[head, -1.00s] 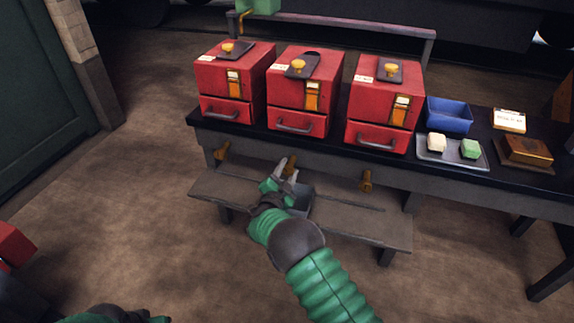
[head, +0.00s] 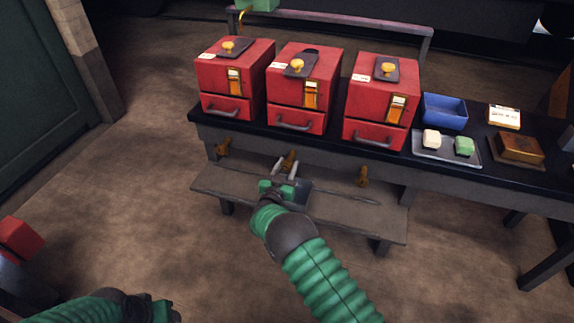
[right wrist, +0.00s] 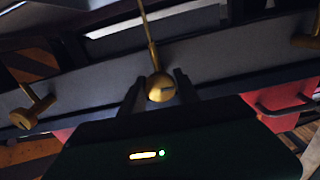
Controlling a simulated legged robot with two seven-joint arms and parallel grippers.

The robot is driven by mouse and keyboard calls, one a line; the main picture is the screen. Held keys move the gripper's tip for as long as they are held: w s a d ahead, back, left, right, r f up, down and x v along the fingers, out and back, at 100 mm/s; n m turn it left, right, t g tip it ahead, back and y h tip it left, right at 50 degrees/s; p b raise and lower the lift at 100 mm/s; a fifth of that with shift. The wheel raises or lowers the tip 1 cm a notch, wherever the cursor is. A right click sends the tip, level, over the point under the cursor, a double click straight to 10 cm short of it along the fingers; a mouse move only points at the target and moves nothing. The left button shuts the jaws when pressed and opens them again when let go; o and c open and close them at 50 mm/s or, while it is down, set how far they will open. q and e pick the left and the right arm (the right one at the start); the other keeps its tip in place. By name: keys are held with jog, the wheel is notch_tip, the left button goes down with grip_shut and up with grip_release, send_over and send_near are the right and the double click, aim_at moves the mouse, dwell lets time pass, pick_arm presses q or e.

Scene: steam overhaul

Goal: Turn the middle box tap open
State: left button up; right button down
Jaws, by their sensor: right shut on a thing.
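Three red boxes stand on the bench, and the middle box (head: 303,88) has a brass tap (head: 291,157) below it on the bench front. My right gripper (head: 286,169) is at this tap, its grey fingers on either side. In the right wrist view the tap's round brass end (right wrist: 160,88) sits between the dark fingers (right wrist: 160,84), which are shut on it. A thin brass stem rises behind it in that view. My left gripper (head: 150,310) shows only partly at the bottom left, away from the bench; its jaws are unclear.
Similar taps sit under the left box (head: 223,148) and the right box (head: 362,176). A low wooden shelf (head: 350,212) runs beneath. A blue bin (head: 444,112) and a tray (head: 431,154) with two blocks stand on the bench at right.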

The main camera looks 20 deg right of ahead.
pick_arm(q)
jog(key=shift+r, duration=0.1)
pick_arm(e)
jog(key=shift+r, duration=0.1)
dwell(0.4)
jog(key=c, duration=0.9)
grip_release()
